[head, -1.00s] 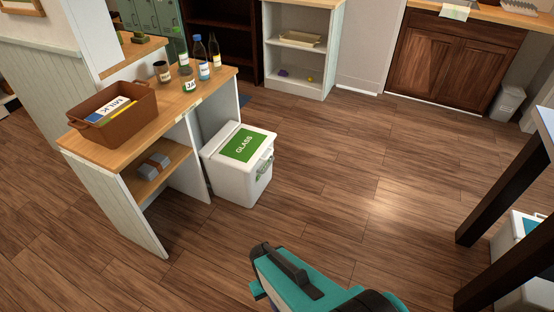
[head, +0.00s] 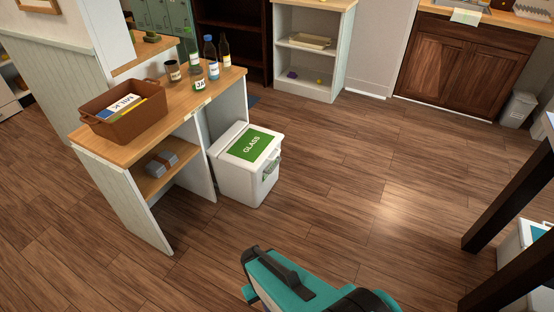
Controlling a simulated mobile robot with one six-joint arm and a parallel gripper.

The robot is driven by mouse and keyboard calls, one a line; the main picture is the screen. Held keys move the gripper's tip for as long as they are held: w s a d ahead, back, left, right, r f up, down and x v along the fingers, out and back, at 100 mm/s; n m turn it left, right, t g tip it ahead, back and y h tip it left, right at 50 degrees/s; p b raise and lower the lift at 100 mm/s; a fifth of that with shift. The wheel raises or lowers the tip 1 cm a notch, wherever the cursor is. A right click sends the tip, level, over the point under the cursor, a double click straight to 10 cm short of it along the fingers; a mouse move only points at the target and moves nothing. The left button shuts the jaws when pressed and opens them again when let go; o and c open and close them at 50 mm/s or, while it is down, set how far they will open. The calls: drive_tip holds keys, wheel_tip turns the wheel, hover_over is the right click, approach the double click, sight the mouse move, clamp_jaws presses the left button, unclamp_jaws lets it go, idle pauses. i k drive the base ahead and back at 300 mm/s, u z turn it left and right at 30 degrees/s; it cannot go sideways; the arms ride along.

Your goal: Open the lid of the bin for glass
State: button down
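The bin for glass (head: 236,182) is a white box on the floor at the right end of the wooden counter. Its lid (head: 232,136) is shut and has a green label reading GLASS. A handle-like grey-green part (head: 271,167) shows on its right-hand face. My teal and black arm reaches in from the bottom edge, apart from the bin, with bare floor between them. The gripper's fingertips cannot be made out, so whether it is open or shut does not show.
The counter (head: 140,145) carries a brown basket (head: 125,123), several bottles and jars. A dark-legged table (head: 510,200) stands at the right, with another white bin (head: 513,250) beneath it. The wooden floor (head: 345,190) between is clear.

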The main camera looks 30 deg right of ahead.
sight(254, 145)
drive_tip(key=i, duration=0.95)
